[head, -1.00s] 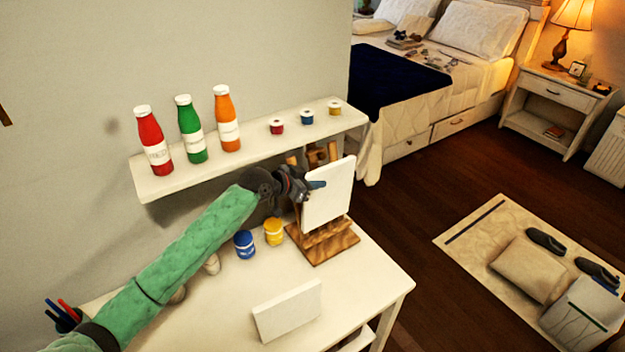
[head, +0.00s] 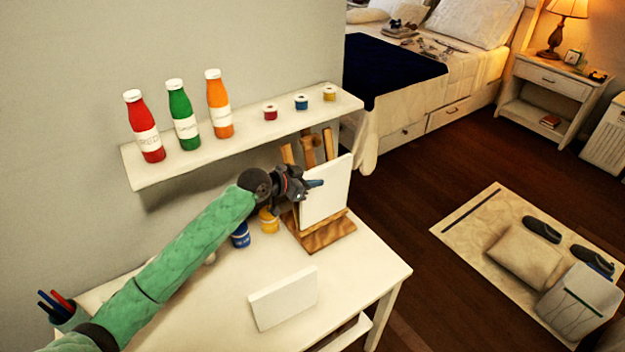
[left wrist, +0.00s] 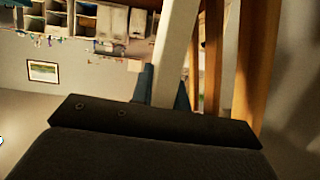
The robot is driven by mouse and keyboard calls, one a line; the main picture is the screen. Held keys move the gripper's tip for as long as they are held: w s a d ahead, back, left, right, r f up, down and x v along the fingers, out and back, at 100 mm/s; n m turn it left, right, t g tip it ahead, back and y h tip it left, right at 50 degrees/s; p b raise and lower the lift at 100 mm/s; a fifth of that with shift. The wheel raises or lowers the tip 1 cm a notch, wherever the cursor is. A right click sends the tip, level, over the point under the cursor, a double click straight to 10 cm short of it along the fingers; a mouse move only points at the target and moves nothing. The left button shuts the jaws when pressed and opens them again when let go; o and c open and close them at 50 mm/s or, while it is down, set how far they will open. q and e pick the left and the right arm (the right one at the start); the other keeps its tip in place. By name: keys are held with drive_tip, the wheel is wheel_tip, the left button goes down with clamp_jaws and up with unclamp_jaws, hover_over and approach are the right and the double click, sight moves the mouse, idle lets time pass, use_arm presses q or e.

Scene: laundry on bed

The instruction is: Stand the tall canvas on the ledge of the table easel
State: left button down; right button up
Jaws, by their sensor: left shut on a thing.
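The tall white canvas (head: 328,195) is upright at the wooden table easel (head: 325,236), in front of its posts, with its lower edge at the ledge. Whether it bears fully on the ledge I cannot tell. My left gripper (head: 314,184) is shut on the canvas at its left edge. In the left wrist view the canvas (left wrist: 176,55) is a pale upright strip at the fingers, beside the easel's wooden posts (left wrist: 212,60). A second, low white canvas (head: 284,298) stands on the table front. My right gripper is not in view.
The white table (head: 225,290) holds a blue paint jar (head: 240,236), a yellow jar (head: 268,220) and a pen cup (head: 66,318). A wall shelf (head: 250,135) with bottles and small pots hangs above my left arm. The table's right front is clear.

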use_arm(q)
drive_tip(key=c, duration=1.5)
unclamp_jaws()
drive_tip(key=shift+o, duration=1)
drive_tip(key=b+v, duration=0.3)
drive_tip(key=v, duration=0.4)
drive_tip(key=shift+s+a+r, duration=0.25)
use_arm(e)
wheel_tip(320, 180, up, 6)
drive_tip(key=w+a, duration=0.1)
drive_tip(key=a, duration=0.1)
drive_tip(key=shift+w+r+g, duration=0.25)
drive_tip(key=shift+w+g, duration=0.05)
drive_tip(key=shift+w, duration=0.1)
